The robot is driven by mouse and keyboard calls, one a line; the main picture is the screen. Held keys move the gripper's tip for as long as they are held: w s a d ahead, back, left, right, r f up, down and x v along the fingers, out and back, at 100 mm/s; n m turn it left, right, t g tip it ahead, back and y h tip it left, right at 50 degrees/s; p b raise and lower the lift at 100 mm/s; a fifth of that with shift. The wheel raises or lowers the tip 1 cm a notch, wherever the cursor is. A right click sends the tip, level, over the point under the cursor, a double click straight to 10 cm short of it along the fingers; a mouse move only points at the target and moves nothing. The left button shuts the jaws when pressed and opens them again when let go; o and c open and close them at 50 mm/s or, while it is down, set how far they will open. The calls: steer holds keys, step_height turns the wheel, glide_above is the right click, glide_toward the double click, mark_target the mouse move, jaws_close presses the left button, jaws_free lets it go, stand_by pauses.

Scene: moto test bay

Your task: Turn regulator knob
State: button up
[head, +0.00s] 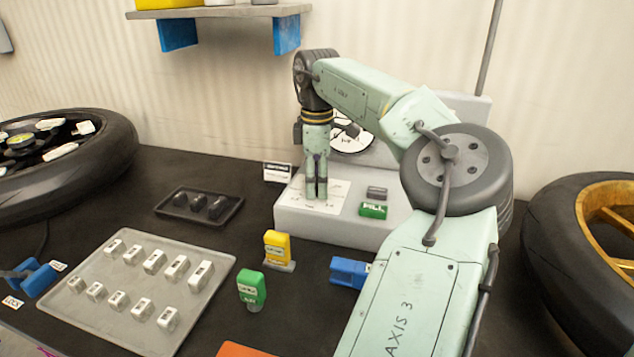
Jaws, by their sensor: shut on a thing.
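My gripper (317,194) points straight down at the left part of a grey console. A round white gauge (352,142) stands on the upright back of the console, partly covered by my gripper and arm. The knob's turned angle cannot be seen.
On the console are a green block (373,210) and a grey one (377,193). In front stand yellow (276,247) and green (251,288) tagged pieces and a blue part (347,272). A tray (92,316) of labelled pieces, a dark tray (165,212) and wheels (110,135) flank them. A shelf (225,12) hangs above.

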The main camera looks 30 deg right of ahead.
mark_target(317, 179)
steer(key=shift+m, duration=0.7)
steer(key=o, duration=1.2)
steer(key=shift+c, duration=0.2)
step_height(317, 179, up, 12)
